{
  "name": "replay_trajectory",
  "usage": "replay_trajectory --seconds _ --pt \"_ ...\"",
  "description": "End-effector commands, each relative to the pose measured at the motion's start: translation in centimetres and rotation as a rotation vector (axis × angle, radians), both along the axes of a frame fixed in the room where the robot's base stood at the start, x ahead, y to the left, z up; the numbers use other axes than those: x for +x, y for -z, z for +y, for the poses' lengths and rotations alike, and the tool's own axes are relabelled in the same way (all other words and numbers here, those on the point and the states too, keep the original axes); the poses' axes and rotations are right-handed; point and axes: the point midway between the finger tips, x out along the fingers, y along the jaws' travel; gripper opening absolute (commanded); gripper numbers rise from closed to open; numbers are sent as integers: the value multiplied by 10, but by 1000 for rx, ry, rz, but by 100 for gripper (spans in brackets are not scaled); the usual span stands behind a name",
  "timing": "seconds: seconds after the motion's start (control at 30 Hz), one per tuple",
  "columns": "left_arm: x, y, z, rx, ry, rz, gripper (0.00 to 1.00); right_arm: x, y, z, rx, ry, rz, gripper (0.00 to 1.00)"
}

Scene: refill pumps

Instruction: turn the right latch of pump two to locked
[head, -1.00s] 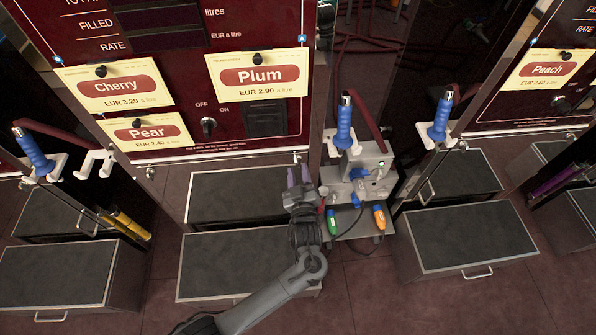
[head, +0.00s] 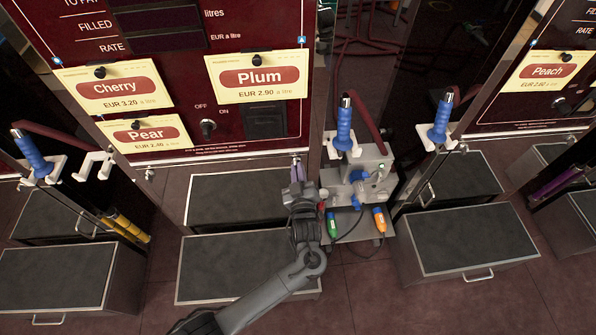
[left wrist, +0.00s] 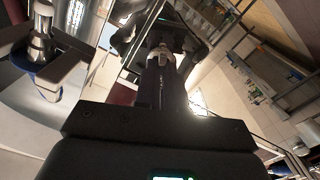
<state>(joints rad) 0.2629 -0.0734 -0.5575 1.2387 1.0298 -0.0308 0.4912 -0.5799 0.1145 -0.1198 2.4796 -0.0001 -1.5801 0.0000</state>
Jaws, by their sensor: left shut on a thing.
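The right latch (head: 296,156) is a small metal piece at the lower right corner of the dark red pump panel (head: 240,125) with the Cherry, Plum and Pear cards. My left gripper (head: 297,168) reaches up to it from below and is shut on it. In the left wrist view the fingers (left wrist: 162,60) are together, with a small silvery piece (left wrist: 160,48) at their tips. The fingers hide most of the latch, so I cannot tell its turn. The left latch (head: 150,173) of the same panel shows at its lower left. My right gripper is not in view.
A grey box (head: 368,165) with blue fittings and green and orange plugs stands just right of my left gripper. Blue-handled nozzles (head: 344,125) hang in white holders. Dark-topped steps (head: 245,265) stand below the panel. The floor between the steps is clear.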

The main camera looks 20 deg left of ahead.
Motion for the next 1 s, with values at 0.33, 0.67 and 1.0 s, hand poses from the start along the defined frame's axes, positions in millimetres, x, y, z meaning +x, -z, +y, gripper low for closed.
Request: replay_trajectory --seconds 0.33,0.67,1.0 --pt "0 -5 -1 296 -2 154 0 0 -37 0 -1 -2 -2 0" --pt "1 -1 -1 363 -1 186 0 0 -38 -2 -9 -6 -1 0" --pt "1 -1 -1 362 0 186 35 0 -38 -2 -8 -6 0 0"
